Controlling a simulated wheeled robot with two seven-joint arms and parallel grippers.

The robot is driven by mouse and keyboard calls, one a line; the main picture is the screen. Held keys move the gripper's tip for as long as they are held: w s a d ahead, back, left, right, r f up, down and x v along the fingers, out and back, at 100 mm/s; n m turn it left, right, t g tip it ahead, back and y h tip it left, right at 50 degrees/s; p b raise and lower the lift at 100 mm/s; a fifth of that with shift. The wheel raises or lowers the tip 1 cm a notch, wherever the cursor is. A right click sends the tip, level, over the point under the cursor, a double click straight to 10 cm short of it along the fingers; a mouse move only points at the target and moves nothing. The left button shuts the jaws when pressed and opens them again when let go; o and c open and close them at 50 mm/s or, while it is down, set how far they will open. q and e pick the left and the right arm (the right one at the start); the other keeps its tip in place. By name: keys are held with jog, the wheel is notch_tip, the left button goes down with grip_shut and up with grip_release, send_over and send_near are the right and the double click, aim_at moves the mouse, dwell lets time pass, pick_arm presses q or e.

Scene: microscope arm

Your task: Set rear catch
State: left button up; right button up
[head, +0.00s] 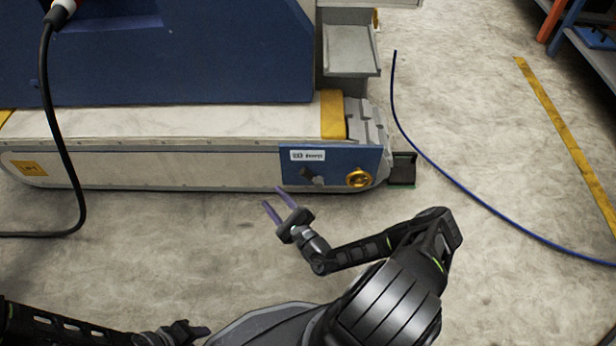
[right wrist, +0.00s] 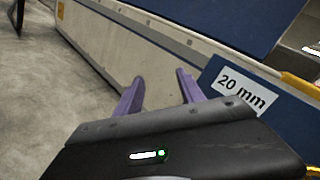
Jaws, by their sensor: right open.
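A blue panel (head: 335,165) sits at the right end of the machine's long pale base. It carries a dark grey lever-like catch (head: 312,178) and a yellow handwheel (head: 359,178). I cannot tell whether the catch is set. My right gripper (head: 276,199) is open and empty, its purple fingers pointing toward the base, just left of and below the catch. In the right wrist view its fingers (right wrist: 160,77) stand apart before the pale base, left of a "20 mm" label (right wrist: 241,92); the catch does not show there. My left gripper (head: 185,331) is low at the left, its jaws unclear.
The big blue machine body (head: 190,60) stands above the pale base (head: 150,165). A black cable (head: 55,120) hangs at the left. A blue hose (head: 455,183) lies on the floor at the right. A dark block (head: 402,169) sits beside the base's right end. Floor in front is clear.

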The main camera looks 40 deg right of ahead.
aim_at(306, 177)
jog(key=s+d+f+m+g+h, duration=0.1)
jog(key=s+d+m+h, duration=0.1)
jog(key=d, duration=0.3)
jog(key=s+d+f+m+h, duration=0.2)
jog(key=d+h, duration=0.3)
jog(key=d, duration=0.1)
jog(key=shift+f+g, duration=0.25)
jog(key=shift+g, duration=0.15)
jog(key=shift+w+d, duration=0.1)
jog(key=shift+w, duration=0.05)
jog(key=b+x, duration=0.3)
jog(key=x, duration=0.3)
jog(key=shift+w+d, duration=0.15)
jog(key=shift+w, duration=0.05)
jog(key=shift+w+d+r, duration=0.1)
jog(key=shift+w+d, duration=0.1)
jog(key=shift+w, duration=0.3)
grip_shut()
